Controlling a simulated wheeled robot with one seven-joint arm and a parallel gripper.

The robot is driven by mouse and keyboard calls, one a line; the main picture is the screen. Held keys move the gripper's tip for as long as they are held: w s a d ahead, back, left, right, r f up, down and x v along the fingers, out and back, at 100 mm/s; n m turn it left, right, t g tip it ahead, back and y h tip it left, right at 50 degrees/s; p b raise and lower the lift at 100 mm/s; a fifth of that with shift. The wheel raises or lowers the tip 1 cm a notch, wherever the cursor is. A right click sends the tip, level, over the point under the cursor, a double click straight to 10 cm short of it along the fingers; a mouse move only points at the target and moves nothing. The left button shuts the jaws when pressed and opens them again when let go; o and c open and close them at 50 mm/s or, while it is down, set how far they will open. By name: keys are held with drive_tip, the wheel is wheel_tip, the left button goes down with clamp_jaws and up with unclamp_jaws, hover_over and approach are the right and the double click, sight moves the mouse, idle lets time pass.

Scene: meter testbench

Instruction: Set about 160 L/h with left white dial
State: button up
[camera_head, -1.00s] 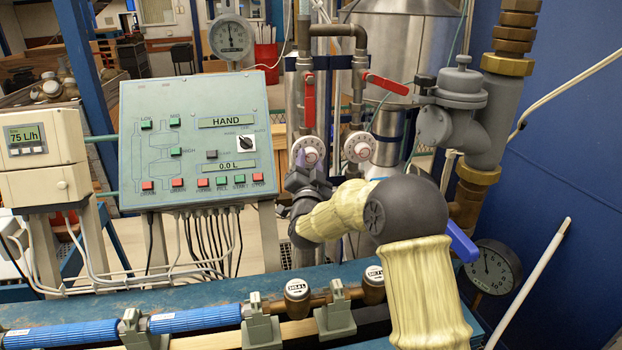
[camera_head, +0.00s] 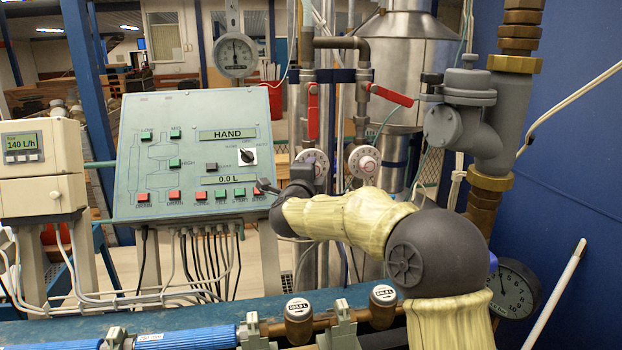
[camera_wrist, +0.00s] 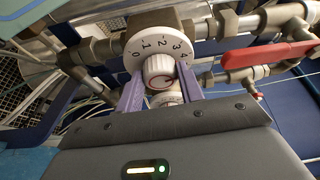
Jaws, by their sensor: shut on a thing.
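The left white dial (camera_head: 316,158) is on the left pipe below a red lever, its lower part hidden by my dark wrist. In the wrist view my gripper's purple fingers (camera_wrist: 160,88) are on both sides of the white knob (camera_wrist: 158,68) of a numbered dial (camera_wrist: 181,42), shut on it. The flow display (camera_head: 22,146) at the left reads 140 L/h. The right white dial (camera_head: 364,161) is free, just right of my wrist.
The sloped control panel (camera_head: 205,130) reads HAND and 0.0 L; its lower right corner is close to my wrist. Red levers (camera_head: 391,95) are above the dials. A grey valve body (camera_head: 463,120) and brown pipe stand at right. Round meters (camera_head: 299,310) line the front bench.

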drive_tip(key=shift+m+g, duration=0.3)
drive_tip(key=shift+m, duration=0.3)
drive_tip(key=o, duration=1)
drive_tip(key=s+b, duration=0.1)
drive_tip(key=s, duration=0.4)
drive_tip(key=s+a+b, duration=0.1)
drive_tip(key=s, duration=0.5)
drive_tip(key=s+a+b, duration=0.1)
drive_tip(key=s, duration=0.5)
drive_tip(key=shift+s+r, duration=0.2)
drive_tip(key=shift+r, duration=0.05)
drive_tip(key=shift+w+d, duration=0.1)
